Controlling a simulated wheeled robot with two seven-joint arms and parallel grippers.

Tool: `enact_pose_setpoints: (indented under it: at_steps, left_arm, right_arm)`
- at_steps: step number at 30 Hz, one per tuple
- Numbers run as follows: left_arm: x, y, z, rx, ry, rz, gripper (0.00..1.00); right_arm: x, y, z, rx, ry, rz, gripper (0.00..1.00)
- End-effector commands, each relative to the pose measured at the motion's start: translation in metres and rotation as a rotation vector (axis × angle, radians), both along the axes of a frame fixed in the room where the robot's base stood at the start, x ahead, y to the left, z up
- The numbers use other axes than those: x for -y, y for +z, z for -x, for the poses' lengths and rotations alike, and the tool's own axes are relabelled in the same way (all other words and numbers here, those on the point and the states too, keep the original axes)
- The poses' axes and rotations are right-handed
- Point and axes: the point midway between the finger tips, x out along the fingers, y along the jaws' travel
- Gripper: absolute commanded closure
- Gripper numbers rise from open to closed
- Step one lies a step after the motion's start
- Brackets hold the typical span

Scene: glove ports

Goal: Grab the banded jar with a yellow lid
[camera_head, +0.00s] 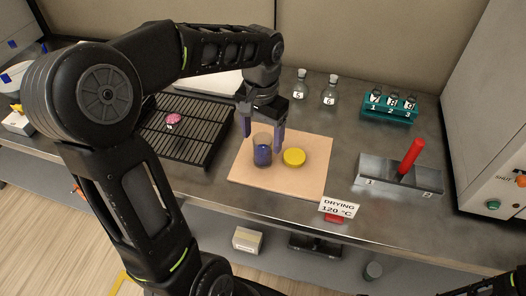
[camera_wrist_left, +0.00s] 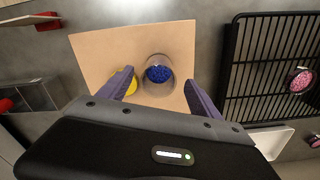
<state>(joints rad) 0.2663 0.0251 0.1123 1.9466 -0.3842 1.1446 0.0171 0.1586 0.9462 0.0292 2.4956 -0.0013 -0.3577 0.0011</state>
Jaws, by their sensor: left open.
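A clear glass jar with dark blue contents (camera_head: 262,153) stands upright on a tan mat (camera_head: 308,182). In the left wrist view the jar (camera_wrist_left: 158,74) looks open at the top, with blue grains inside. A yellow lid (camera_head: 293,157) lies flat on the mat to its right; a finger partly hides the lid (camera_wrist_left: 131,82) in the wrist view. I cannot make out a band on the jar. My left gripper (camera_head: 263,142) is open and points down, its purple fingers on either side of the jar's upper part, not closed on it. My right gripper does not show.
A black wire rack (camera_head: 190,143) with a pink-filled dish (camera_head: 173,119) is left of the mat. Two flasks (camera_head: 300,84) and a teal vial rack (camera_head: 389,107) stand behind. A metal block with a red handle (camera_head: 410,157) and a drying sign (camera_head: 339,208) are right.

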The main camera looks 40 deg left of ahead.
Motion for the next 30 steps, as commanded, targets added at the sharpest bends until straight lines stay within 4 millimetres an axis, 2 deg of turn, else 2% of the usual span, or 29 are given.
enact_pose_setpoints:
  at_steps: [11, 21, 30]
  left_arm:
    - [0.0, -0.005, 0.0, 0.0, 0.0, 0.0, 0.27]
    - [0.002, -0.049, 0.001, -0.001, 0.0, 0.0, 0.27]
    - [0.002, -0.054, 0.001, 0.001, 0.0, 0.0, 0.27]
  right_arm:
    - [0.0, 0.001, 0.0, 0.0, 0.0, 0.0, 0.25]
    - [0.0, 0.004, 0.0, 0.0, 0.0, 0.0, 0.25]
    - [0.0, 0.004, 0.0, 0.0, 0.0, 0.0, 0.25]
